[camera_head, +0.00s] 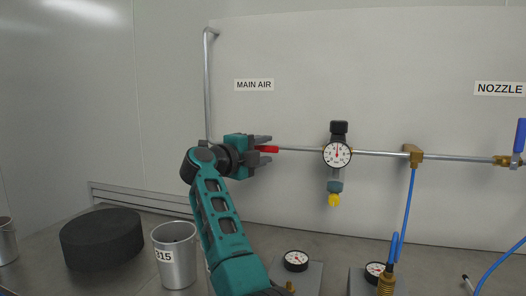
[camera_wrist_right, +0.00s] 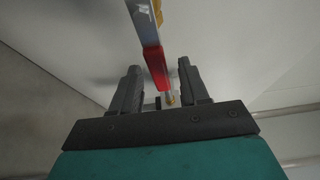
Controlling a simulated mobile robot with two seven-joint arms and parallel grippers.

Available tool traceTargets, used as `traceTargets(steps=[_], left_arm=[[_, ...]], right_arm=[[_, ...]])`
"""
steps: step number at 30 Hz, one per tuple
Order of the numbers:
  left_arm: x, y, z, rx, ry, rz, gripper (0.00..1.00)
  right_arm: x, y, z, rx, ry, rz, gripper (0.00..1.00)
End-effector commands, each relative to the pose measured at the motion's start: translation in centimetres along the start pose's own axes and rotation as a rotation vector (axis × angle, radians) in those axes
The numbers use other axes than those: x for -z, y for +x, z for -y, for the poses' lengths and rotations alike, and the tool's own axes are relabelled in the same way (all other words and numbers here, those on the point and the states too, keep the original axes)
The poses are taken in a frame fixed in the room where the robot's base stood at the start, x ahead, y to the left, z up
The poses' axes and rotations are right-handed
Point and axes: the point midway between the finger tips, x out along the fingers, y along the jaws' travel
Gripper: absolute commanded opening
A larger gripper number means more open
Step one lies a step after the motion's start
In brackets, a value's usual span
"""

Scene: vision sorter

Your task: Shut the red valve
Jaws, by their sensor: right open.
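The red valve's handle (camera_head: 269,149) shows in the head view on the metal pipe under the MAIN AIR label (camera_head: 254,85). It points right, along the pipe; the valve body is hidden behind my gripper. My right gripper (camera_head: 264,148) is open at the handle, one finger above it and one below. In the right wrist view the red handle (camera_wrist_right: 154,62) lies between the two spread fingers of the gripper (camera_wrist_right: 159,68), with visible gaps on both sides. A grey metal part continues from its far end. My left gripper is not in view.
A round gauge (camera_head: 337,154) with a regulator hangs on the pipe (camera_head: 380,154) to the right. A blue-handled valve (camera_head: 519,138) is at the far right. A metal cup (camera_head: 175,258) and a black round block (camera_head: 101,238) stand on the bench at left.

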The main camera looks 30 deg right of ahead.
Motion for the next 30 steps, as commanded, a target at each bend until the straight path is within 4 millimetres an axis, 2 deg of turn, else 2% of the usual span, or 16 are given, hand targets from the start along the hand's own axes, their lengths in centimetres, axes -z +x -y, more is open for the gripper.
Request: traceTargets(steps=[2,15,30], left_arm=[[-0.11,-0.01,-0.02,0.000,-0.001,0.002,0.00],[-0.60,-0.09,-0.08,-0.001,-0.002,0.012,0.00],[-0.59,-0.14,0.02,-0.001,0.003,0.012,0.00]], right_arm=[[0.01,0.01,0.02,0.000,0.000,0.000,0.43],[0.01,0.01,0.00,0.000,0.000,-0.001,0.01],[0.03,0.06,0.03,0.001,-0.001,-0.001,0.00]])
